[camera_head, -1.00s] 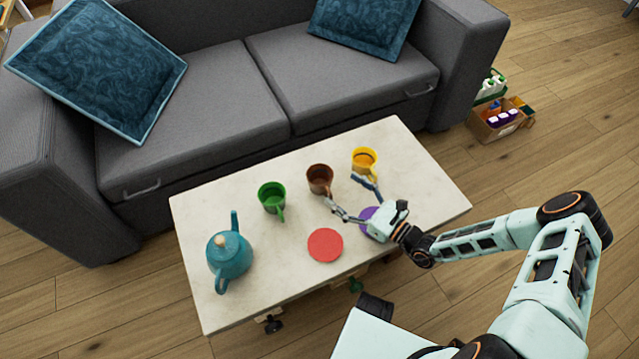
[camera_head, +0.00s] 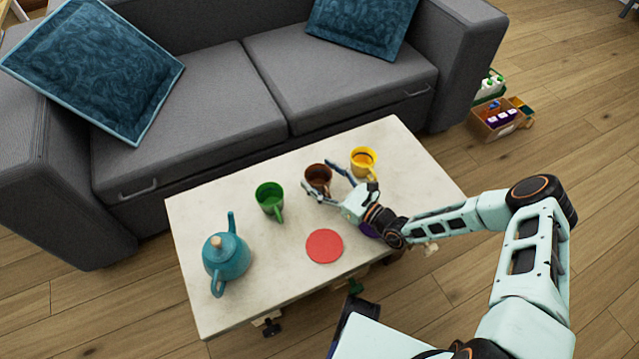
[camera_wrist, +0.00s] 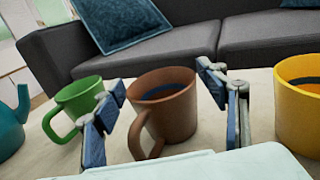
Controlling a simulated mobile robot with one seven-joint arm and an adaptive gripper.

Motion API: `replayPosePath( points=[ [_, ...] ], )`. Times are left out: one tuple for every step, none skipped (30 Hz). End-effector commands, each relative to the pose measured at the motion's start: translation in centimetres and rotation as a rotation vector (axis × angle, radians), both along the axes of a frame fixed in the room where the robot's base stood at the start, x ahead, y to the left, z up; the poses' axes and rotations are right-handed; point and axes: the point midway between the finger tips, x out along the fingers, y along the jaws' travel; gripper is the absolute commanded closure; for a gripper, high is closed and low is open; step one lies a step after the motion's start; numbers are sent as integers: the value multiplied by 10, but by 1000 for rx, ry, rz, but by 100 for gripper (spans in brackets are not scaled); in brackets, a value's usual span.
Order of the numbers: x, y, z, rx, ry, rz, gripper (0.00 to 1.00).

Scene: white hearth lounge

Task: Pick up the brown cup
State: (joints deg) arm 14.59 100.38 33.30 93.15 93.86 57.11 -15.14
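The brown cup (camera_head: 318,176) stands upright on the light table (camera_head: 215,293) between the green cup (camera_head: 269,199) and the yellow cup (camera_head: 363,161). My gripper (camera_head: 323,178) is open, with one finger on each side of the brown cup. In the wrist view the brown cup (camera_wrist: 166,108) sits between the two blue-padded fingertips (camera_wrist: 160,97), its handle toward me and to the left. A gap shows between the right finger and the cup. Whether the left finger touches is unclear.
A teal teapot (camera_head: 227,258) stands at the table's left end. A red disc (camera_head: 324,246) lies in front of the cups; a purple disc (camera_head: 368,230) is mostly hidden under my gripper. The grey sofa (camera_head: 190,110) is behind the table. The table's right end is clear.

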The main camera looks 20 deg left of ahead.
Motion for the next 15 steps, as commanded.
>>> replayPosePath(
  points=[
    [0,0,0,0,0,0,42],
    [0,0,0,0,0,0,45],
    [0,0,0,0,0,0,49],
    [0,0,0,0,0,0,52],
    [0,0,0,0,0,0,56],
    [0,0,0,0,0,0,60],
    [0,0,0,0,0,0,64],
    [0,0,0,0,0,0,67],
    [0,0,0,0,0,0,71],
    [0,0,0,0,0,0,74],
    [0,0,1,1,0,0,74],
    [0,0,1,1,0,0,75],
    [0,0,1,1,0,0,75],
    [0,0,1,1,0,0,75],
    [0,0,1,1,0,0,75]
  ],
)
